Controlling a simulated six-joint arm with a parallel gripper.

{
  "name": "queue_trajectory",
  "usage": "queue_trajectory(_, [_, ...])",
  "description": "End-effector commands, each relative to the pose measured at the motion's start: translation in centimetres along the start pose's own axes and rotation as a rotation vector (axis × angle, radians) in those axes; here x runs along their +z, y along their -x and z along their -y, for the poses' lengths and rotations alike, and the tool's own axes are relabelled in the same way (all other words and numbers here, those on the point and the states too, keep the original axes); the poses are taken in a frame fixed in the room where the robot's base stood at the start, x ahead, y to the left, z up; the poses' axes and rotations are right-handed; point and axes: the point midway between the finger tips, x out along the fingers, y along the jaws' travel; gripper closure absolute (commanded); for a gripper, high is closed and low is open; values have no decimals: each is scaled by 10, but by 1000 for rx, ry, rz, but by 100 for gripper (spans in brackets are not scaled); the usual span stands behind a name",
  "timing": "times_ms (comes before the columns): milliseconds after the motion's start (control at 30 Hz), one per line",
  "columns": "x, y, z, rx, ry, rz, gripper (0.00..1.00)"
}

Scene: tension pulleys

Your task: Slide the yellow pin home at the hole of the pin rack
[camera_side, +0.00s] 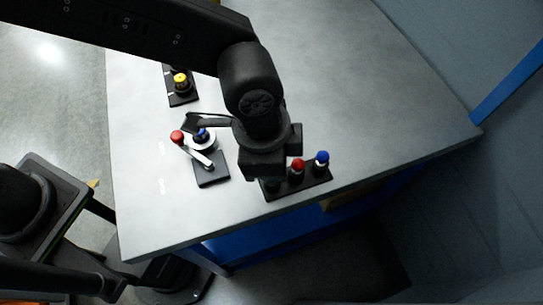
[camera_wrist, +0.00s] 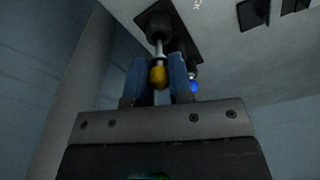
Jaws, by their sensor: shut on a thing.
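My gripper (camera_wrist: 160,68) is shut on the yellow pin (camera_wrist: 158,78), with its blue fingers either side of the yellow knob in the wrist view. The pin's steel shank runs from the knob to a round black socket on the dark pin rack (camera_wrist: 183,44). How deep the shank sits there I cannot tell. In the side view my wrist is over the left end of the pin rack (camera_side: 316,182) and hides the held pin, the fingers and that end's hole.
A red-knobbed pin (camera_side: 297,165) and a blue-knobbed pin (camera_side: 322,157) stand in the rack beside my gripper. A lever fixture with a red knob (camera_side: 177,136) is to the left. A black base with a yellow knob (camera_side: 180,79) stands farther back. The table's right side is clear.

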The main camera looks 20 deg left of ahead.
Motion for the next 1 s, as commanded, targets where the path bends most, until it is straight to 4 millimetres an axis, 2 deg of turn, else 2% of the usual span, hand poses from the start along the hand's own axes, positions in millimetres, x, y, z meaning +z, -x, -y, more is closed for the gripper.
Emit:
queue_trajectory(267, [0,-2,0,0,0,1,100])
queue_trajectory(1000, [4,-27,0,1,0,1,100])
